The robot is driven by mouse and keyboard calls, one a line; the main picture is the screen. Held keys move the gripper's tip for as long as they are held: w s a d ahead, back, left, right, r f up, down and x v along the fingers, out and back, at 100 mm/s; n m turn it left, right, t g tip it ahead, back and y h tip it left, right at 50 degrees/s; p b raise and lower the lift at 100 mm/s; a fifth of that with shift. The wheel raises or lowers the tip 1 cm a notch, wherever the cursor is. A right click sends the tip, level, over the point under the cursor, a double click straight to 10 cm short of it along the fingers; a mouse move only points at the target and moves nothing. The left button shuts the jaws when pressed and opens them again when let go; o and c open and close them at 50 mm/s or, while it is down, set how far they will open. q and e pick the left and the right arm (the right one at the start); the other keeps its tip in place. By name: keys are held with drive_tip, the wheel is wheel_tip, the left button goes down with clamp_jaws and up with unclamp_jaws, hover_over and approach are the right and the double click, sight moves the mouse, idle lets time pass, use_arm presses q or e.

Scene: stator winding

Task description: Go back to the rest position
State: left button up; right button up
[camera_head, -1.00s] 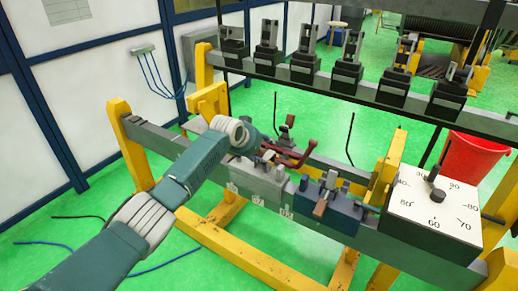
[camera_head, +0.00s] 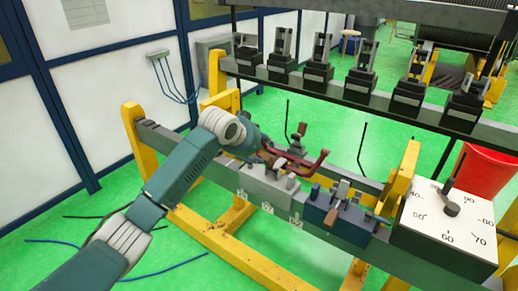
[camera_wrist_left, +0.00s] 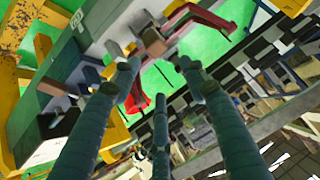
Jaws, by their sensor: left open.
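My left arm comes in from the lower left. My left gripper (camera_head: 268,150) is at the near bench, just left of a dark red lever (camera_head: 312,168), and the arm partly hides it. In the left wrist view its several dark green fingers (camera_wrist_left: 150,75) are spread apart with nothing held between them. The red lever (camera_wrist_left: 195,14) lies beyond the fingertips there. Whether a finger touches it cannot be told. My right gripper is not in view.
The yellow-framed bench carries a grey block (camera_head: 265,187), a blue block (camera_head: 335,218) and a white dial box (camera_head: 430,215). Behind it is a rail with several black clamps (camera_head: 362,75). A red bucket (camera_head: 488,172) stands at the right.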

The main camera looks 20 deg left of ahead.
use_arm(q)
drive_tip(key=shift+s+r, duration=0.45)
drive_tip(key=shift+s, duration=0.1)
drive_tip(key=shift+f, duration=0.1)
drive_tip(key=s+a+f+n+g+y+b, duration=0.1)
drive_tip(key=s+a+f, duration=0.15)
drive_tip(key=f, duration=1.15)
drive_tip(key=s+a+f+n+g, duration=0.1)
drive_tip(key=s+f, duration=0.3)
drive_tip(key=f, duration=1)
drive_tip(key=s+a+f+n+g+b, duration=0.1)
drive_tip(key=s+f, duration=0.6)
drive_tip(key=f, duration=0.3)
drive_tip(key=s+a+f+g, duration=0.1)
drive_tip(key=s+f, duration=0.7)
drive_tip(key=f, duration=0.2)
drive_tip(key=s+f+g, duration=0.1)
drive_tip(key=s+f, duration=0.6)
drive_tip(key=s, duration=0.8)
drive_tip(key=s+d+f+g+b, duration=0.1)
drive_tip(key=s+f, duration=0.5)
drive_tip(key=s, duration=0.9)
drive_tip(key=s+f+g+y, duration=0.1)
drive_tip(key=s+f, duration=0.6)
drive_tip(key=s, duration=0.8)
drive_tip(key=shift+s+d+f+g, duration=0.15)
drive_tip(key=shift+s+f+g, duration=0.2)
drive_tip(key=shift+g, duration=0.15)
